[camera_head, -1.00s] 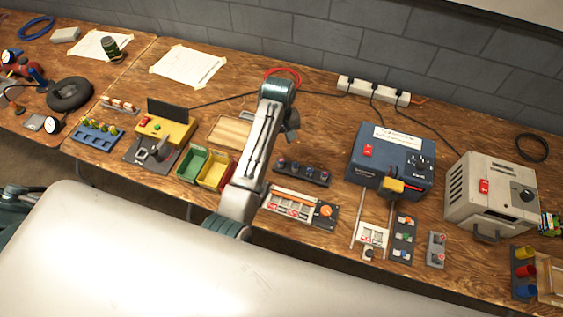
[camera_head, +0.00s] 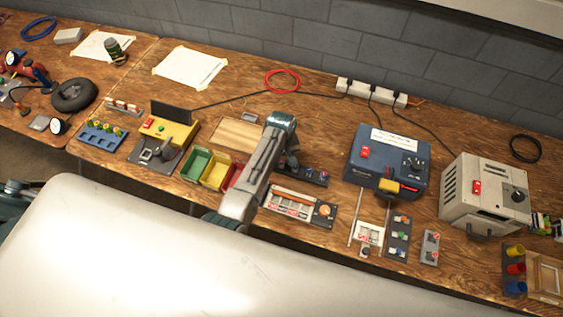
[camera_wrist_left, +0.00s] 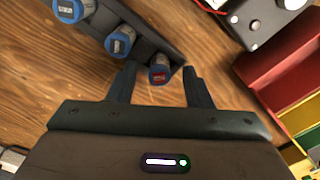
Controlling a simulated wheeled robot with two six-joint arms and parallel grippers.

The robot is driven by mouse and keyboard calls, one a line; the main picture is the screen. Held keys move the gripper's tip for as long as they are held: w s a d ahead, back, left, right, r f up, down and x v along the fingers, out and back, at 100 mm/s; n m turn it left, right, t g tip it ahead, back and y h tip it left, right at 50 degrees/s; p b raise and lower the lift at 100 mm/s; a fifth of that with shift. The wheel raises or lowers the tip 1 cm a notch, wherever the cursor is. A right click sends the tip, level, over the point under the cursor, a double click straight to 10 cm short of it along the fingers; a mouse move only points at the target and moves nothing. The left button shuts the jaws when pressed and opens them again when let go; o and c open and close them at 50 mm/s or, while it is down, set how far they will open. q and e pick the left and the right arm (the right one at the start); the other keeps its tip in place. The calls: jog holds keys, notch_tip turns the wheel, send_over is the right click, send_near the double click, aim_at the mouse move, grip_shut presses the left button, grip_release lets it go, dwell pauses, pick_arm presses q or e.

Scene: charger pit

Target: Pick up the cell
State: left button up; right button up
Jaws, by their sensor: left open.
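The cells are short cylinders with blue rims standing in a dark rack (camera_wrist_left: 145,30), which also shows in the head view (camera_head: 317,176), partly hidden by my left arm. Two cells with pale labels, one (camera_wrist_left: 121,40) in the middle and one (camera_wrist_left: 70,9) at the top edge, stand farther along. My right gripper is not in view.
Green (camera_head: 194,163), yellow (camera_head: 216,171) and red (camera_head: 234,176) bins stand left of my left arm. A blue box (camera_head: 366,176) and a grey box (camera_head: 458,205) stand to the right. A slotted tray (camera_head: 323,216) lies in front of the rack. Bare wood lies behind the rack.

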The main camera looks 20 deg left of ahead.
pick_arm(q)
grip_shut()
jog(key=shift+r, duration=0.1)
dwell(0.3)
